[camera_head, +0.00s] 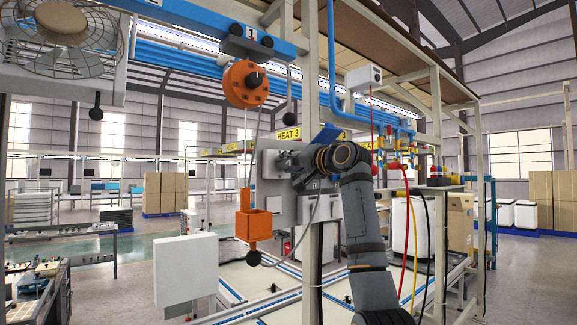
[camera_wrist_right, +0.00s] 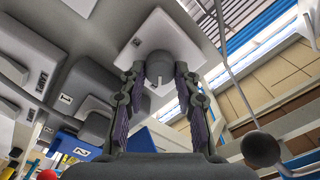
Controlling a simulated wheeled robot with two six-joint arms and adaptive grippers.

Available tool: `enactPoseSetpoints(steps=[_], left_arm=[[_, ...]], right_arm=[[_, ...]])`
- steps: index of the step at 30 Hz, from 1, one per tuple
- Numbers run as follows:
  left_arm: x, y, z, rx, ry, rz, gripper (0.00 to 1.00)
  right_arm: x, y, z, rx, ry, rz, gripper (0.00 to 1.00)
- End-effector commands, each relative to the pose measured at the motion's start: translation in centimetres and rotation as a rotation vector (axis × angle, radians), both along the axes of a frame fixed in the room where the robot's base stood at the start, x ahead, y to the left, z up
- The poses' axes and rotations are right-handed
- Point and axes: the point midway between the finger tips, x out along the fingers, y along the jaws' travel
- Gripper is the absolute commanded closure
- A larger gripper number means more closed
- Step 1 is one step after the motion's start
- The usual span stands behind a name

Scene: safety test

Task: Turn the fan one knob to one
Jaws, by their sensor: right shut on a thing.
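My right gripper (camera_head: 287,161) reaches from the right to a grey control panel (camera_head: 268,190) on the frame post in the head view. In the right wrist view, its two fingers (camera_wrist_right: 160,92) stand on either side of a grey round knob (camera_wrist_right: 154,68) and are shut on it. The knob sits on a pale square plate (camera_wrist_right: 158,38) and has a small light mark on its face. I cannot read the plate's label. A caged fan (camera_head: 70,45) hangs at the upper left of the head view. My left gripper is not in view.
An orange pulley (camera_head: 246,84) and an orange hook block (camera_head: 252,216) hang left of the panel. A white box (camera_head: 186,270) stands lower left. In the wrist view, a dark ball on a rod (camera_wrist_right: 260,149) hangs right of the gripper. Red and yellow hoses hang right of my arm.

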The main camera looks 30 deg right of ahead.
Motion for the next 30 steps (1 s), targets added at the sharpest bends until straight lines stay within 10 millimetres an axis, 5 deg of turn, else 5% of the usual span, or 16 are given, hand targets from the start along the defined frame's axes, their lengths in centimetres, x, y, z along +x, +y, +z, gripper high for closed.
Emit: enactPoseSetpoints(steps=[12, 29, 30], left_arm=[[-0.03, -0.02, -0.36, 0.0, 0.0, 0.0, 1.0], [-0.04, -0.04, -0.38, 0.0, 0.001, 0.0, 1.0], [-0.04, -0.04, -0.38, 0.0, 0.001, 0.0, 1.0]], right_arm=[[0.01, -0.04, -0.07, 0.176, 0.013, -0.001, 1.0], [0.02, -0.07, -0.06, 0.199, 0.015, -0.001, 1.0], [0.02, -0.07, -0.06, 0.199, 0.015, -0.001, 0.63]])
